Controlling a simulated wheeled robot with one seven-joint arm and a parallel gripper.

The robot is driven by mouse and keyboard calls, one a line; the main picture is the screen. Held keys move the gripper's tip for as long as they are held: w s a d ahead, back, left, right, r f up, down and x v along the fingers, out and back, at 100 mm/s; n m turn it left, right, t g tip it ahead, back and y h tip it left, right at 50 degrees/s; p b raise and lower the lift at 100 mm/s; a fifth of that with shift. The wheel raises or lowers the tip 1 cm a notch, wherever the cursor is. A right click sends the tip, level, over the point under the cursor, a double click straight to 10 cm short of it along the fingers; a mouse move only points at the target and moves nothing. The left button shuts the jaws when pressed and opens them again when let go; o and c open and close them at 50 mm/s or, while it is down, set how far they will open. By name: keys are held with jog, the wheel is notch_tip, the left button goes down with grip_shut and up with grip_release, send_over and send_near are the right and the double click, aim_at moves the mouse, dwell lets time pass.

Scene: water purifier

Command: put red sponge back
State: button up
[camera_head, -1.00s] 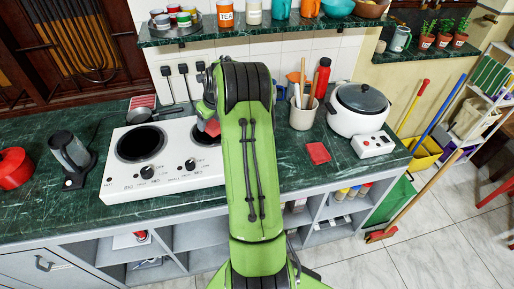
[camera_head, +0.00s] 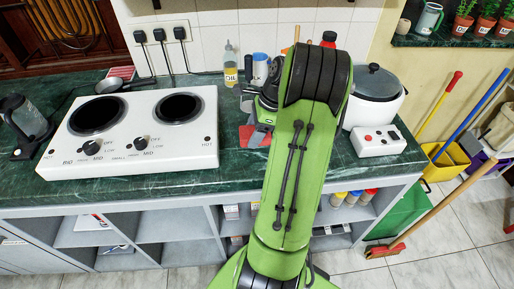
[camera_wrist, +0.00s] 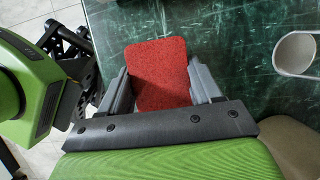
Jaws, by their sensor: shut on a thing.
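The red sponge (camera_wrist: 158,72) is a rough-textured block with rounded corners. In the wrist view it sits between the two grey fingers of my gripper (camera_wrist: 157,82), which is shut on it. Dark green marbled counter shows beyond the sponge; I cannot tell whether it touches the counter. In the head view a red patch (camera_head: 254,137) shows on or just above the counter, left of my arm by the grey gripper. I cannot tell there whether it is the sponge or the flat red square seen earlier.
A white two-plate stove (camera_head: 140,130) stands left of my gripper. A white rice cooker (camera_head: 376,98) stands to the right. Bottles (camera_head: 230,68) stand behind. A round, hollow rim (camera_wrist: 294,53) shows at the right in the wrist view. The counter's front edge is close.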

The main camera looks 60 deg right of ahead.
notch_tip(320, 180, down, 5)
jog(key=shift+b, duration=1)
jog(key=shift+d+r, duration=0.1)
jog(key=shift+r, duration=0.1)
jog(key=shift+f, duration=0.1)
jog(key=o, duration=1.2)
